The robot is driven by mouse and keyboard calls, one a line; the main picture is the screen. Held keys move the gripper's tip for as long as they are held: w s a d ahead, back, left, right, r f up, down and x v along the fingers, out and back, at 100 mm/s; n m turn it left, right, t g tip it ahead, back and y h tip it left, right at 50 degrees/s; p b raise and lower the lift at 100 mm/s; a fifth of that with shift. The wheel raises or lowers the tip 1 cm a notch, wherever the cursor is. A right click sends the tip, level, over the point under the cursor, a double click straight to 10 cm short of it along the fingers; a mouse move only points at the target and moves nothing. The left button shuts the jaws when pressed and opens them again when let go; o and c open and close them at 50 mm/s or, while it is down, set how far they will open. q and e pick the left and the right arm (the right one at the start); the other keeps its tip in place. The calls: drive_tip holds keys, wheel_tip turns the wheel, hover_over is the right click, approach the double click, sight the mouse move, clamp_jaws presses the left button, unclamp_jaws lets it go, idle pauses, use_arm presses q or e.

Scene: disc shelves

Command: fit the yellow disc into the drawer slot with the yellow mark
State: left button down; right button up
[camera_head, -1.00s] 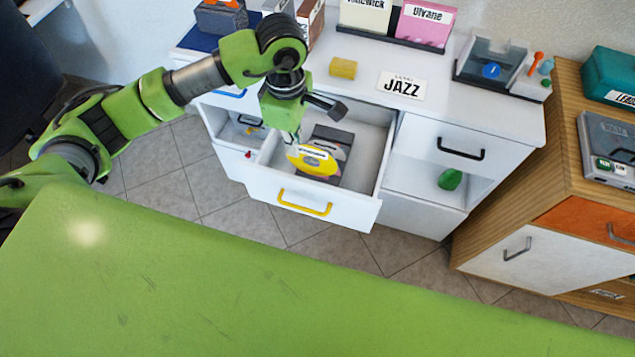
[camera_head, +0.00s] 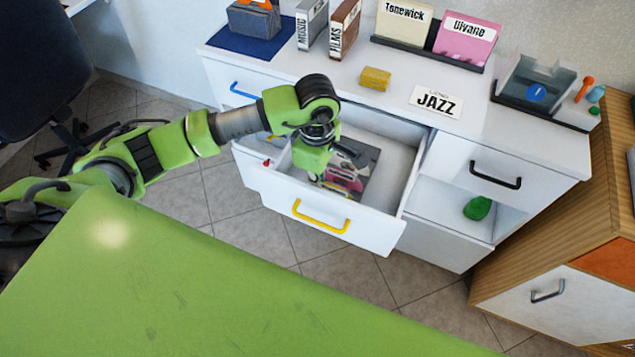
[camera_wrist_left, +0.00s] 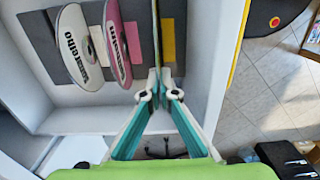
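My left gripper (camera_head: 325,180) reaches down into the open drawer with the yellow handle (camera_head: 320,217). In the left wrist view its teal fingers (camera_wrist_left: 157,92) close at the tips on the yellow disc (camera_wrist_left: 157,35), which is seen edge-on. The disc stands upright over the dark rack (camera_wrist_left: 43,42), just left of the yellow mark (camera_wrist_left: 168,42). I cannot tell whether its lower edge is seated in the slot. A pink disc (camera_wrist_left: 117,42) and a white disc (camera_wrist_left: 75,45) stand in the rack to its left. My right gripper is not in view.
The drawer's front wall (camera_head: 290,205) and side walls stand close around my gripper. The cabinet top above holds a yellow block (camera_head: 375,78), a JAZZ sign (camera_head: 436,101) and disc holders. A green object (camera_head: 477,208) lies in the open compartment to the right.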

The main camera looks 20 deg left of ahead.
use_arm(q)
drive_tip(key=shift+f, duration=0.1)
drive_tip(key=c, duration=2.3)
unclamp_jaws()
wheel_tip(320, 180, up, 12)
drive_tip(key=shift+r+b, duration=0.25)
drive_tip(key=shift+b, duration=0.15)
drive_tip(key=shift+f, duration=0.1)
